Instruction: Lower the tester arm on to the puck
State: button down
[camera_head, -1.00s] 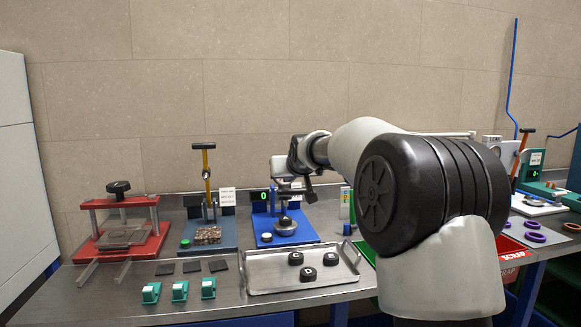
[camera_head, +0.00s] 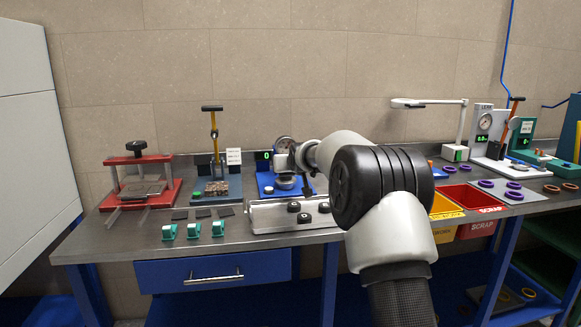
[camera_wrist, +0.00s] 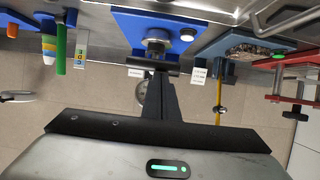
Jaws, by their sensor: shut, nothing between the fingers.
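The tester with a blue base (camera_head: 265,191) stands near the back of the bench, beside a green "0" display (camera_head: 264,156). Its round dial head (camera_head: 284,144) is raised above a round metal seat (camera_head: 286,183). Whether a puck lies on the seat is too small to tell. In the wrist view my gripper (camera_wrist: 160,82) points towards the blue base (camera_wrist: 125,22) and round seat (camera_wrist: 157,36). A dark bar (camera_wrist: 152,64) crosses near the fingertips; contact cannot be told.
A metal tray (camera_head: 262,216) with black pucks (camera_head: 293,206) lies in front of the tester. A press with an upright orange handle (camera_head: 214,130) stands to its left, and a red press (camera_head: 140,180) further left.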

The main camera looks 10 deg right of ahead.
jog(key=shift+s+f+g, duration=0.15)
jog(key=shift+f+g, duration=0.05)
jog(key=shift+f, duration=0.7)
jog(key=shift+s+f+g, duration=0.15)
jog(key=shift+f+g, duration=0.05)
jog(key=shift+f, duration=0.7)
notch_tip(320, 180, up, 8)
jog(key=p, duration=0.2)
jog(key=s+a+f+g, duration=0.1)
jog(key=s+f+g, duration=0.1)
jog(key=s, duration=1.7)
jog(key=s+a+f+g, duration=0.1)
jog(key=s+f+g, duration=0.2)
jog(key=s, duration=1.7)
jog(key=s+a+f+g, duration=0.1)
jog(key=s+f+g, duration=0.1)
jog(key=s, duration=1.7)
notch_tip(320, 180, up, 23)
jog(key=p, duration=2.2)
jog(key=shift+w+d+f+p, duration=0.15)
jog(key=shift+w+f+p, duration=0.05)
jog(key=shift+w+p, duration=0.2)
